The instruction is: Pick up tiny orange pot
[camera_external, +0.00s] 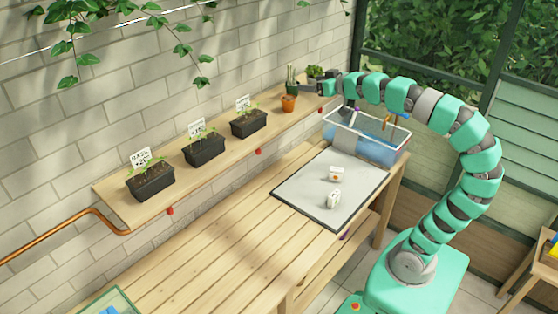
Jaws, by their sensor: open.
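A small orange pot (289,103) stands upright near the right end of the wall shelf, with a green plant showing just above it. My gripper (322,88) is at the right end of the shelf, to the right of the orange pot and apart from it in the picture. It is open, and its fingers are small and hard to make out against the dark planter behind. My arm arches over the clear bin from the right.
Black planters (249,123) with price signs line the shelf (215,170). A dark planter (307,84) with succulents is behind my gripper. A clear bin (370,146) and a grey mat (300,192) with two small white items are on the bench. Vines hang above.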

